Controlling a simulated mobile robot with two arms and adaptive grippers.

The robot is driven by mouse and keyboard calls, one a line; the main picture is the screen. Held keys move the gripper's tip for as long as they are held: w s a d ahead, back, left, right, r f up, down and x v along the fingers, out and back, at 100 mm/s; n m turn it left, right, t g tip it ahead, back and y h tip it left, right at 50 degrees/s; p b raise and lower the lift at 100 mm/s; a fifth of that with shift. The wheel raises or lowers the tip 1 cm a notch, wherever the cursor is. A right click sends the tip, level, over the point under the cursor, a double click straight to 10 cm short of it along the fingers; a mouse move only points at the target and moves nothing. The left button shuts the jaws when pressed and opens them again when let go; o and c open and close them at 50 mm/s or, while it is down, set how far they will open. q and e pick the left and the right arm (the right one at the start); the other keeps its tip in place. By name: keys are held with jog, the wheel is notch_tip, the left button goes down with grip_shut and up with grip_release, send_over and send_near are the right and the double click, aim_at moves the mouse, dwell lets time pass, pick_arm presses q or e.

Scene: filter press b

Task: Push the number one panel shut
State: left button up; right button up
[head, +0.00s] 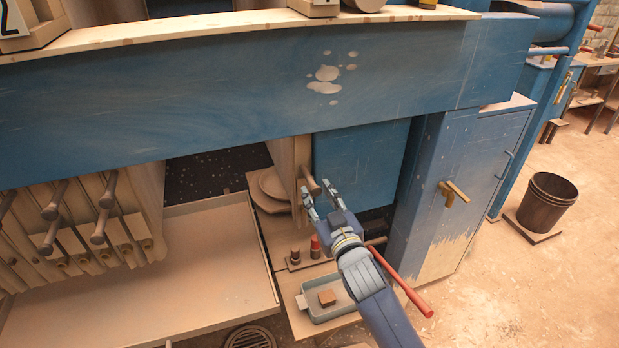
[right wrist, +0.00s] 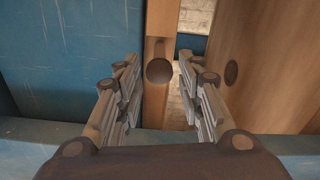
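A single pale wooden panel (head: 290,150) hangs below the blue beam, apart from the group of panels at the left. A round brown knob (head: 313,186) sticks out of its edge. No number shows on it, so I cannot tell whether it is the number one panel. My right gripper (head: 318,192) is at this knob, fingers pointing toward it. In the right wrist view the gripper (right wrist: 160,95) is open, with the knob (right wrist: 159,71) between and beyond the fingers; contact is not clear. My left gripper is out of view.
Several wooden panels with knobs (head: 75,225) hang at the left above a wooden tray (head: 190,300). A blue beam (head: 240,85) crosses above. A red-handled lever (head: 402,283) and a small tray (head: 330,305) lie near my right arm. A dark bucket (head: 547,202) stands at the right.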

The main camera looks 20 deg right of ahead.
aim_at(310, 178)
jog(key=shift+w+a+f+p, duration=0.1)
jog(key=shift+w+p, duration=0.5)
jog(key=shift+w, duration=2.9)
grip_shut()
